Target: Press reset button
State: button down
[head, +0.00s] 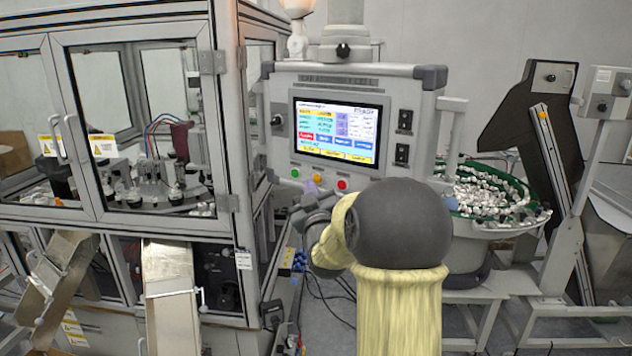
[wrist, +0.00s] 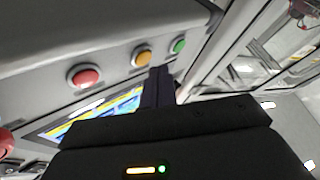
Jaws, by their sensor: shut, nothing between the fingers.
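The control panel (head: 385,180) carries a row of three round buttons under its screen. In the head view they are the green button (head: 295,173), the yellow button (head: 318,179) and the red button (head: 342,184). The wrist view shows the same green (wrist: 179,46), orange-yellow (wrist: 143,56) and red (wrist: 84,75) buttons. I cannot read which is labelled reset. My gripper (head: 310,187) is shut and empty, just below the row. In the wrist view its dark fingertips (wrist: 159,74) appear close to the yellow and green buttons; contact cannot be told.
The lit screen (head: 337,133) is above the buttons. A glass-doored machine cabinet (head: 232,130) stands close on the left. A bowl of white parts (head: 490,190) is on the right. Another red knob (wrist: 5,140) shows at the wrist view's left edge.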

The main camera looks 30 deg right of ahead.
jog(key=s+a+b, duration=0.1)
jog(key=a, duration=0.2)
jog(key=s+a+b, duration=0.1)
jog(key=shift+s+a+b, duration=0.3)
jog(key=shift+s+a, duration=0.05)
jog(key=shift+a, duration=0.05)
jog(key=shift+f, duration=0.1)
dwell(0.6)
jog(key=s+a+f+g+y, duration=0.3)
jog(key=a+f+g, duration=0.15)
jog(key=f, duration=0.45)
jog(key=s+a+f+g+y, duration=0.2)
jog(key=s+a+f+g, duration=0.15)
jog(key=a+f, duration=0.4)
jog(key=s+a+f+m+g, duration=0.1)
jog(key=s+f+g, duration=0.4)
jog(key=s, duration=0.4)
jog(key=s+a+f+m+g+y, duration=0.1)
jog(key=s+f+g, duration=0.3)
jog(key=s, duration=0.5)
notch_tip(320, 180, down, 3)
jog(key=shift+s+a+r+g+y, duration=0.15)
jog(key=shift+a+g+y, duration=0.2)
jog(key=shift+a, duration=0.45)
